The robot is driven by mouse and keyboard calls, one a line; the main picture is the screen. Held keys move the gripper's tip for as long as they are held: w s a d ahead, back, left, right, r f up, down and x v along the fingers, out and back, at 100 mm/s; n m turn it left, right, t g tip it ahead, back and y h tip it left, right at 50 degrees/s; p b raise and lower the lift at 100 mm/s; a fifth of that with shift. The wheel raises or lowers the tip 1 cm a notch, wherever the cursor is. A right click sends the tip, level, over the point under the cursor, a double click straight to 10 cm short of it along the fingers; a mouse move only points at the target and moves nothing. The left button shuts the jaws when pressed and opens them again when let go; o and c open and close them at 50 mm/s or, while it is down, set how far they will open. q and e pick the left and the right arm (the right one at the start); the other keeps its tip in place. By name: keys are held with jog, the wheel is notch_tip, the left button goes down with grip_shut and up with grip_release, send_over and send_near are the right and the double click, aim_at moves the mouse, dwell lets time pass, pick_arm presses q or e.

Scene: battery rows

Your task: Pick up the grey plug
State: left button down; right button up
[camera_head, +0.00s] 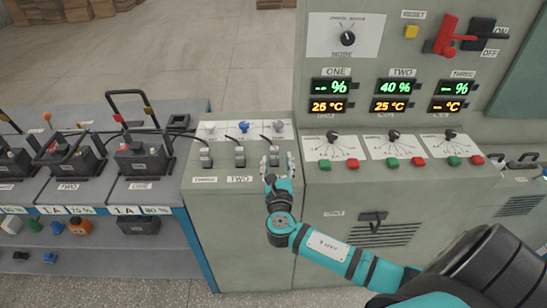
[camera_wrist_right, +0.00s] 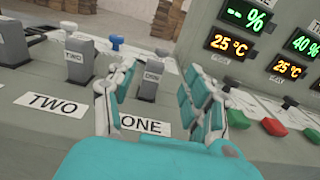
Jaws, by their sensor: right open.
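A small grey plug (camera_head: 278,126) stands on the back strip of the grey console, the rightmost of three beside a blue plug (camera_head: 244,127) and a pale plug (camera_head: 210,127). In the right wrist view the grey plug (camera_wrist_right: 163,53) shows just behind the upright grey block marked ONE (camera_wrist_right: 151,82). My right gripper (camera_wrist_right: 160,72) is open, its fingers on either side of the ONE block in that view. In the head view the right gripper (camera_head: 277,163) is at the console's front right, short of the grey plug. Contact cannot be told. My left gripper is not in view.
Blocks marked TWO (camera_head: 240,156) and THREE (camera_head: 206,156) stand left of my gripper. A tall control panel with displays (camera_head: 332,96) and knobs rises at the right. A shelf of black batteries (camera_head: 145,157) with upright handles is at the left.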

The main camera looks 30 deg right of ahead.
aim_at(274, 153)
jog(key=x, duration=0.4)
jog(key=p+x, duration=0.1)
jog(key=x, duration=0.1)
jog(key=shift+w+a+f, duration=0.15)
jog(key=shift+w+f, duration=0.15)
jog(key=shift+w, duration=0.1)
grip_shut()
